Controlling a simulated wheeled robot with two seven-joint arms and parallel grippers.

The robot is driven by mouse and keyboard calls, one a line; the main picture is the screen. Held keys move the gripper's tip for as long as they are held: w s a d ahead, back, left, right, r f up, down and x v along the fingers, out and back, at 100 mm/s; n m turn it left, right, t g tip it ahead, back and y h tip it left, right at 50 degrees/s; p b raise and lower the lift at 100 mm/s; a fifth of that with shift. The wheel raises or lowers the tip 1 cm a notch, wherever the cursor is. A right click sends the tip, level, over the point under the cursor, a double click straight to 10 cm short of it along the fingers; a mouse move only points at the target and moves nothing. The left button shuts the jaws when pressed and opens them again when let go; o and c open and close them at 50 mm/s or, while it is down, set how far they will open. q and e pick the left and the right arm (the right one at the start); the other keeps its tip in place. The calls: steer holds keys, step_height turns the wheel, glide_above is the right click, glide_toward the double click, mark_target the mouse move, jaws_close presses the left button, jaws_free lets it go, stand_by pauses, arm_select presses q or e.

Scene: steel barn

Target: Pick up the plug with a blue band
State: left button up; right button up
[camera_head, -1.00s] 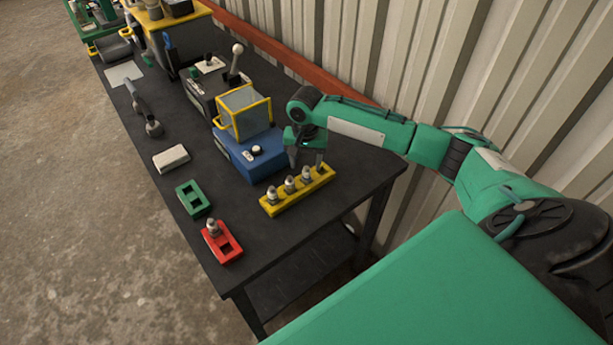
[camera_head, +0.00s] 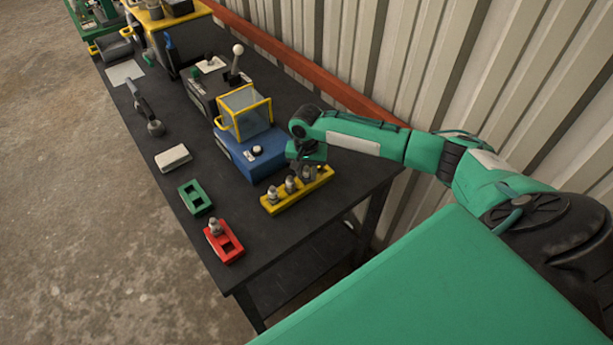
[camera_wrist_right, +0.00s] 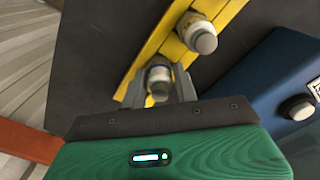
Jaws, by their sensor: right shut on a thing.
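A yellow rack (camera_head: 272,209) lies near the right edge of the dark table and also shows in the wrist view (camera_wrist_right: 222,12). Two grey-and-white plugs (camera_head: 272,194) (camera_head: 290,184) stand upright in it clear of the gripper. My right gripper (camera_head: 312,173) points down over the rack's far right end. In the wrist view, its fingers are shut on a plug (camera_wrist_right: 158,81) with a pale body and a grey rounded tip, at the rack. The neighbouring plug (camera_wrist_right: 198,33) is beside it. My left gripper is not in view.
A blue box (camera_head: 257,162) with a yellow-framed bin stands close behind the rack. A red tray (camera_head: 231,251) with one plug, a green tray (camera_head: 195,198) and a white block (camera_head: 173,158) lie to the left. A corrugated wall is behind the table.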

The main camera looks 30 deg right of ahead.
mark_target(306, 167)
steer(key=shift+r, duration=0.15)
step_height(306, 167, up, 22)
steer(key=b, duration=0.1)
steer(key=shift+r, duration=0.15)
stand_by(0.6)
